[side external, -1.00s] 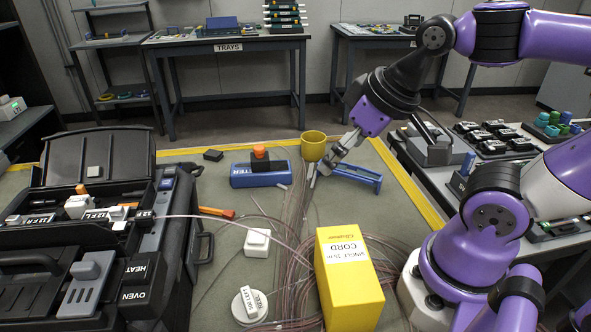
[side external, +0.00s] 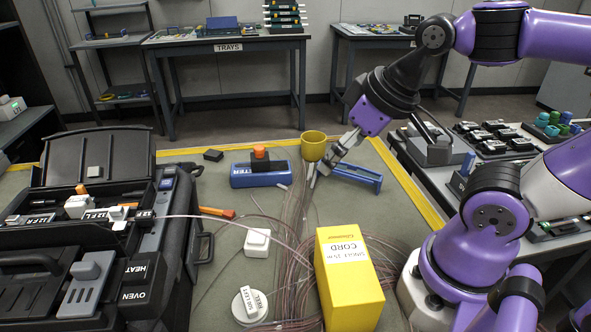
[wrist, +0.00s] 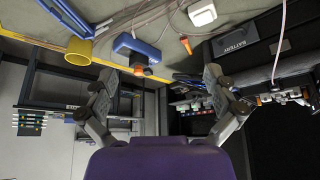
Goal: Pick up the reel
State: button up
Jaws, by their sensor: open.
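The reel (side external: 241,309) is a white round disc with a raised label marked REEL. It lies on the mat at the front centre in the side view, left of the yellow cord box. I cannot find it in the wrist view. My gripper (side external: 322,168) is open and empty, above the far part of the mat beside the yellow cup, well behind the reel. Its two fingers stand wide apart in the wrist view (wrist: 174,75).
A yellow CORD box (side external: 350,285) stands right of the reel, with loose pinkish cords around it. A white block (side external: 257,242) lies behind the reel. The yellow cup (side external: 313,146), a blue tool (side external: 258,174) and a black splicer case (side external: 95,165) are also on the mat.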

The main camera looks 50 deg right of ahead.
jog(key=n+g+y, duration=0.2)
jog(key=n+g, duration=0.8)
jog(key=n, duration=2)
send_over(248, 299)
jog(key=w, duration=0.2)
jog(key=f, duration=1.1)
jog(key=shift+d+f, duration=0.1)
jog(key=shift+d, duration=0.25)
jog(key=shift+t, duration=0.3)
jog(key=x, duration=0.6)
jog(key=shift+s+d, duration=0.1)
jog(key=c, duration=1.2)
